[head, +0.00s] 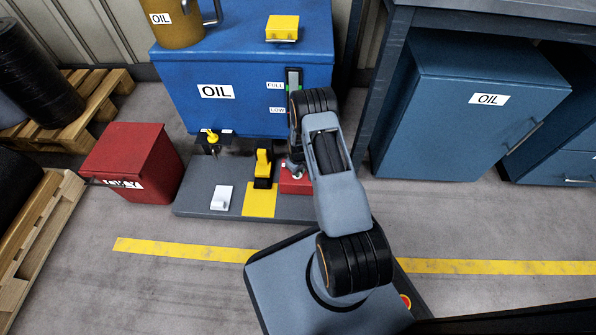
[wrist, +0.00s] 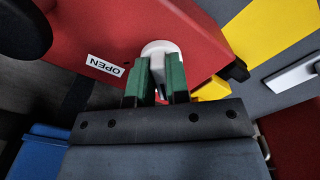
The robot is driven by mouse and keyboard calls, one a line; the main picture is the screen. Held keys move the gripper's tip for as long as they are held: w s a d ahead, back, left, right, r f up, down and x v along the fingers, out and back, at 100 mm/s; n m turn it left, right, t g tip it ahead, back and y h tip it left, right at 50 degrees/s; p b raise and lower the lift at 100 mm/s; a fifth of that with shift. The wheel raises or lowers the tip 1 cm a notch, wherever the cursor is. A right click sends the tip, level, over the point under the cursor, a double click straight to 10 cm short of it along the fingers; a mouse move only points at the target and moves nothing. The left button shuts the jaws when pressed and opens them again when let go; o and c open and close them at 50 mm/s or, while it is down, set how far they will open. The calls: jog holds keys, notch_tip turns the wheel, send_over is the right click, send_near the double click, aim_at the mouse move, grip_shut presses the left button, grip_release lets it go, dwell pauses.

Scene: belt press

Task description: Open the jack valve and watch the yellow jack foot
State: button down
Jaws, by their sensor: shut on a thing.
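The jack valve is a pale grey-white knob (wrist: 160,49) on a red block (wrist: 205,30) with an OPEN label (wrist: 105,66), in the wrist view. My gripper (wrist: 155,80) has its green fingers shut on the knob, one on each side. In the head view the red block (head: 296,184) is partly hidden by my arm, and the knob shows only in small part. The yellow jack foot (head: 263,165) stands upright on the grey base plate at the yellow patch, left of the red block. Part of a yellow piece also shows in the wrist view (wrist: 212,89).
The grey base plate (head: 193,190) carries a yellow patch (head: 259,201) and a white piece (head: 222,198). A blue OIL tank (head: 180,95) with a yellow tap (head: 210,137) stands behind. A red bin (head: 135,152) is left, a blue OIL cabinet (head: 440,130) right.

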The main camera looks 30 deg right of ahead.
jog(key=shift+m, duration=0.4)
jog(key=m, duration=0.4)
jog(key=shift+a, duration=0.15)
jog(key=m, duration=0.4)
jog(key=shift+a+m+b, duration=0.15)
jog(key=shift+m+b, duration=0.15)
jog(key=m, duration=0.4)
jog(key=shift+w, duration=0.15)
jog(key=m, duration=0.4)
jog(key=shift+w+a, duration=0.1)
jog(key=shift+w, duration=0.05)
jog(key=shift+m, duration=0.4)
jog(key=c, duration=1.1)
grip_release()
notch_tip(320, 180, up, 14)
jog(key=p, duration=0.5)
jog(key=shift+p, duration=0.3)
